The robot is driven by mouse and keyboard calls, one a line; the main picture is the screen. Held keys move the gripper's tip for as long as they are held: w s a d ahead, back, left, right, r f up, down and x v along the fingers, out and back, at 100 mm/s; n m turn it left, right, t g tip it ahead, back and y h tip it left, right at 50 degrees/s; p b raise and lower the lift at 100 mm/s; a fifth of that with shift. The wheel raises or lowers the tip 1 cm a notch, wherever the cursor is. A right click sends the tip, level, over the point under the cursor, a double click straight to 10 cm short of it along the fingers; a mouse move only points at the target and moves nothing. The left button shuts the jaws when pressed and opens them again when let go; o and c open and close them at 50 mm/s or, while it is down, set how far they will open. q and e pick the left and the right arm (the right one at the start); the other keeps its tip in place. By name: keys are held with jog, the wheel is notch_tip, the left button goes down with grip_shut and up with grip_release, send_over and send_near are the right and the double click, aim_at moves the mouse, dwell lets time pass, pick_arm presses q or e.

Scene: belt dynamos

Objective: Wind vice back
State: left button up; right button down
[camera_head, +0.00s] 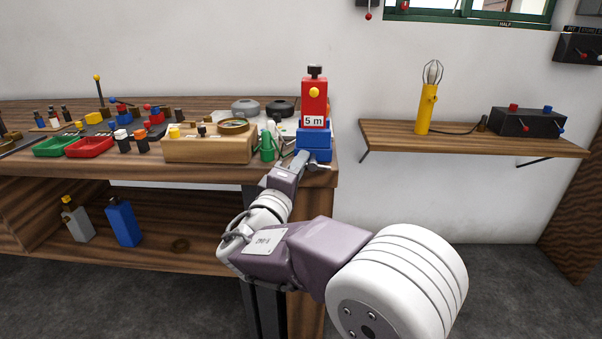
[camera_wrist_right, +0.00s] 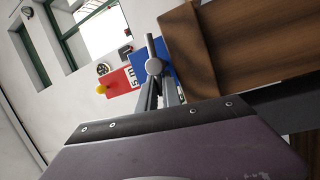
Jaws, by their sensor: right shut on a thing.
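The blue vice (camera_head: 314,143) sits at the right front corner of the wooden workbench. A red block marked "5 m" (camera_head: 314,100), with a yellow knob and a black top, stands upright at the vice; whether the jaws touch it I cannot tell. My right gripper (camera_head: 303,162) is at the vice's front, shut on the grey vice handle (camera_head: 319,166). In the right wrist view the fingers (camera_wrist_right: 160,92) close around the handle's round hub (camera_wrist_right: 154,67), with the bar sticking out beyond. The blue vice body (camera_wrist_right: 150,61) shows behind it. My left gripper is out of view.
A wooden box (camera_head: 210,149) and a green can (camera_head: 267,146) stand just left of the vice. Red (camera_head: 89,146) and green (camera_head: 54,146) trays lie further left. A wall shelf (camera_head: 470,140) holds a yellow lamp (camera_head: 425,110). The space between bench and shelf is free.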

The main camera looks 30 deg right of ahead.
jog(key=shift+f+n+t+b, duration=0.35)
jog(key=shift+n+b, duration=0.4)
jog(key=shift+n, duration=0.25)
jog(key=shift+r, duration=0.1)
jog(key=c, duration=1.5)
grip_release()
